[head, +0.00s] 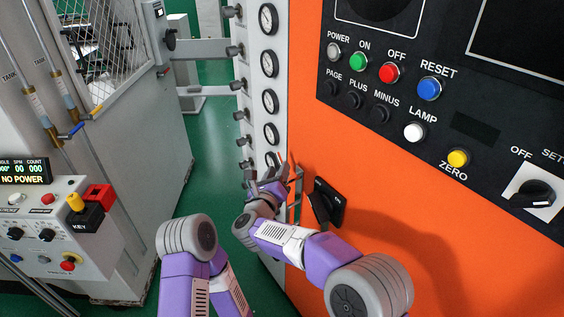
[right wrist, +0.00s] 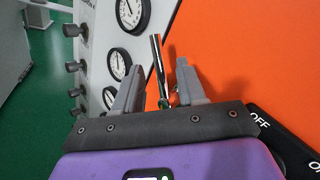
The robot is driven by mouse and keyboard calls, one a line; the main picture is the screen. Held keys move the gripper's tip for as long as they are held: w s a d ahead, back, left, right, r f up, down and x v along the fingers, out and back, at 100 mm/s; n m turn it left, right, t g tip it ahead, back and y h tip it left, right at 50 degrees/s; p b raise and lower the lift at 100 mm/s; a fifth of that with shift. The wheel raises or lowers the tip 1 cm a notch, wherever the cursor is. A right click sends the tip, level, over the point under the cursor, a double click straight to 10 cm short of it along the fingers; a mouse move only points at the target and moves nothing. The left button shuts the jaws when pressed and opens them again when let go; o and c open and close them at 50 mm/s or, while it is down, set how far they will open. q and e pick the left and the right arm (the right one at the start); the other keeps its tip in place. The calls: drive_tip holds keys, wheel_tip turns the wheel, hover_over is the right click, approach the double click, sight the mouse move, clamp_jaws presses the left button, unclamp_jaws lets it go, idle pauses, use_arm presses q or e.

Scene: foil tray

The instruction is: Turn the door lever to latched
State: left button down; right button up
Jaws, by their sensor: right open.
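A slim chrome bar handle (head: 297,192) stands along the left edge of the orange cabinet. In the right wrist view the chrome bar (right wrist: 157,58) shows between the two fingers of my right gripper (right wrist: 160,76). The fingers are apart, and I cannot tell whether either touches the bar. In the head view my right gripper (head: 281,168) is at the cabinet's left edge, over the gauge column. Neither lever's position has a readable latched mark. My left gripper is out of view.
A control box (head: 45,222) is at the lower left. Green floor shows between the cabinets.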

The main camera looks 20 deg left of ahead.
sight(280, 165)
drive_tip(key=shift+w, duration=2.05)
clamp_jaws()
